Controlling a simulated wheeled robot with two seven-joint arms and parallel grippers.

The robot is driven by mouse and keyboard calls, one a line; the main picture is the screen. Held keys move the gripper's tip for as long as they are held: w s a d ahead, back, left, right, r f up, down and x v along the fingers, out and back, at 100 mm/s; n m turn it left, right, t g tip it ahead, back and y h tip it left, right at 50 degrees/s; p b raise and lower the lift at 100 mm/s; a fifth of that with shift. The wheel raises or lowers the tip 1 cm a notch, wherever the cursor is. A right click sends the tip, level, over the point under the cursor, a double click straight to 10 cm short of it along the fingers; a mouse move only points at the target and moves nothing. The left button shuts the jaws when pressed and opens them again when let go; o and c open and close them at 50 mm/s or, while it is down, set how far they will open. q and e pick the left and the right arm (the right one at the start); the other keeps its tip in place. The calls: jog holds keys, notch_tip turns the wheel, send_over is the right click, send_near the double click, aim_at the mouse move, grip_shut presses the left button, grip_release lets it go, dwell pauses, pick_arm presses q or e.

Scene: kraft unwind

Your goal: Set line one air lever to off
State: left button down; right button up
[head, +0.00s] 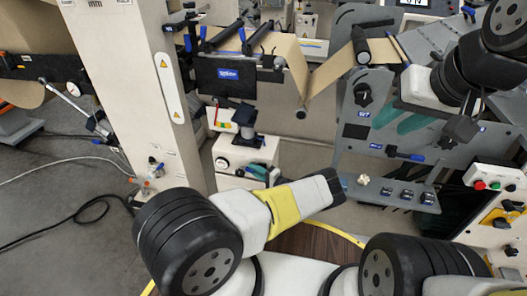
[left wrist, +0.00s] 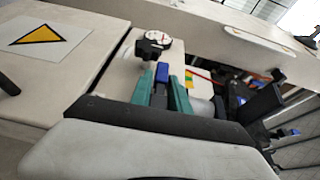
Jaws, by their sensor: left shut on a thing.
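The air lever, a small blue handle (left wrist: 162,72), sits between the two teal fingers of my left gripper (left wrist: 162,88) in the left wrist view. The fingers are shut on it. In the head view the lever's blue part (head: 256,170) and a bit of teal finger show at the white box, just beyond my left forearm, which hides most of the gripper. I cannot read the lever's position against any marking. My right gripper (head: 402,117) has its teal fingers apart in front of the grey machine panel, with nothing seen between them.
The white box (head: 232,153) carries a round gauge (head: 222,163); a black knob (left wrist: 152,45) stands close to the lever. A tall pale column (head: 130,80) rises at the left. Brown web (head: 335,70) runs above. A button box (head: 497,180) is at the right.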

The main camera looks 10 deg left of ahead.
dwell(0.5)
pick_arm(q)
jog(key=c, duration=1.4)
grip_release()
jog(key=shift+o, duration=0.2)
